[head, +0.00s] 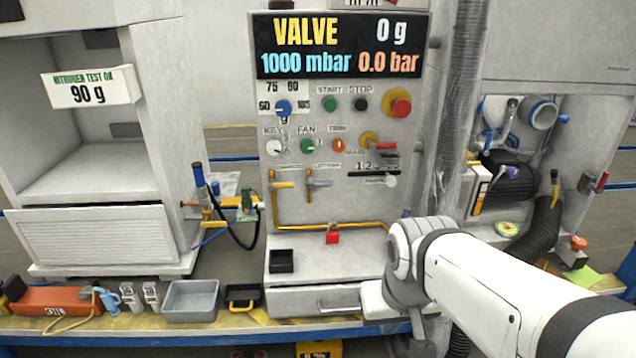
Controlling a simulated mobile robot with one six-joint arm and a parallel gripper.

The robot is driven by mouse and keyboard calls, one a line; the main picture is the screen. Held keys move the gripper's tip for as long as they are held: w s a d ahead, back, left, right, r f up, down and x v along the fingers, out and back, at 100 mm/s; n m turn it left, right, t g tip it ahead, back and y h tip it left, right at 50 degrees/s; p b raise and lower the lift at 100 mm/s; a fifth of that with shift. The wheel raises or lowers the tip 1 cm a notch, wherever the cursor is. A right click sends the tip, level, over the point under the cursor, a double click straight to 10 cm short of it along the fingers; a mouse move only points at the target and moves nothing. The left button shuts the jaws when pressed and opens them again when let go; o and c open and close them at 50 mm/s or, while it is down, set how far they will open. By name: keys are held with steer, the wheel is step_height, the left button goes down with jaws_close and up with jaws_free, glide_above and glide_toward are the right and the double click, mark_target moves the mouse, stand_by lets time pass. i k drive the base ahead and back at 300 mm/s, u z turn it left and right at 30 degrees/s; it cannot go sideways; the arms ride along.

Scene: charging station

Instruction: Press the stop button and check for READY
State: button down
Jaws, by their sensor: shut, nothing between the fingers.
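The stop button (360,104) is a small black round button under a STOP label on the upright grey panel. A green start button (330,104) sits to its left, and a large red knob on a yellow base (397,103) to its right. The display (338,46) above reads VALVE, 0 g, 1000 mbar and 0.0 bar. The word READY does not show on it. My white arm reaches in from the lower right, below and to the right of the buttons. My gripper's fingers cannot be made out. Nothing covers the stop button.
The panel also carries a blue knob (283,107), a red knob (338,145) and yellow piping (330,226). A red padlock (332,237) and a black box (281,261) are below. A grey tray (190,301) stands left. A wrapped vertical pipe (458,110) borders the panel's right.

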mark_target(360, 105)
steer(key=i, duration=0.95)
